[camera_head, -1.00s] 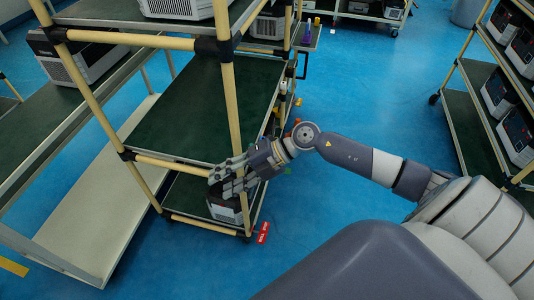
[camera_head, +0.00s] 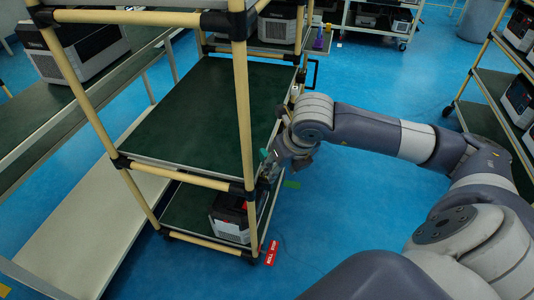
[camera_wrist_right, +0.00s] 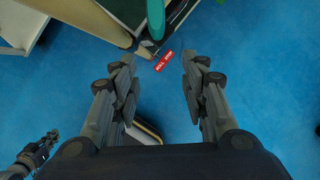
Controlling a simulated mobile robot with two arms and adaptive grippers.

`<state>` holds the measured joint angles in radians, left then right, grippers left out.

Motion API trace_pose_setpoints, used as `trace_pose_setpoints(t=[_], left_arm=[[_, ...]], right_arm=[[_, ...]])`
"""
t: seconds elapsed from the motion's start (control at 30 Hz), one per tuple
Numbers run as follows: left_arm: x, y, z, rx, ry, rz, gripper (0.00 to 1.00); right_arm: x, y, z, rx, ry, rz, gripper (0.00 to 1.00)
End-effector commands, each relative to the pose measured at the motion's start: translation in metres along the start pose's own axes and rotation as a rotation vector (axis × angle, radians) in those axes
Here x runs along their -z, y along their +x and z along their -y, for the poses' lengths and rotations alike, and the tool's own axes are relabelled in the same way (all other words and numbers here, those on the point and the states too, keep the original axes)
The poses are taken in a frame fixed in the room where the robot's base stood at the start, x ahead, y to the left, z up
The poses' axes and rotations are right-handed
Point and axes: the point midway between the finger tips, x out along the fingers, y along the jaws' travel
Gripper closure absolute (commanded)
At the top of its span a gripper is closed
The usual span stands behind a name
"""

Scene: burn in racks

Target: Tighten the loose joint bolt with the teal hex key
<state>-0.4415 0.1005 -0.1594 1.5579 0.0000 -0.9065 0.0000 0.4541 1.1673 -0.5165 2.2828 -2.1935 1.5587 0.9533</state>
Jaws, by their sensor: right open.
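A teal elongated object, apparently the hex key (camera_wrist_right: 156,18), shows at the top of the right wrist view, beyond my open fingertips and apart from them. A teal bit (camera_head: 264,153) also shows beside my right gripper in the head view. My right gripper (camera_head: 270,172) is at the right side of the yellow-post rack, near its front post; in the wrist view its fingers (camera_wrist_right: 159,58) are spread and empty. A dark gripper-like shape, probably my left gripper (camera_wrist_right: 36,153), shows small at lower left. Black joints (camera_head: 247,190) connect the rack tubes; I cannot tell which bolt is loose.
The rack has a green middle shelf (camera_head: 190,110) and a dark unit (camera_head: 229,217) on its lower shelf. A red tag (camera_head: 271,252) lies by the rack's front corner. A white-edged bench (camera_head: 75,240) stands left, another loaded rack (camera_head: 490,125) right.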

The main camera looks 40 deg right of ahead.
Motion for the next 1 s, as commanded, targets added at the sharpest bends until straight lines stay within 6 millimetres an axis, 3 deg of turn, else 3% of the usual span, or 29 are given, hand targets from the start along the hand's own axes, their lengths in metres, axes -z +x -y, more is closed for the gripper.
trace_pose_setpoints(t=[0.37, 0.63, 1.0], left_arm=[[-0.015, 0.014, -0.001, -0.002, 0.003, 0.010, 1.00], [-0.003, 0.008, -0.001, -0.001, 0.001, -0.003, 1.00], [0.001, 0.003, 0.001, 0.001, 0.001, -0.005, 1.00]], right_arm=[[-0.064, 0.026, -0.002, -0.004, 0.001, -0.001, 0.59], [-0.062, 0.067, -0.001, -0.001, -0.001, -0.005, 0.59], [-0.062, 0.077, -0.001, -0.002, -0.002, -0.002, 0.59]])
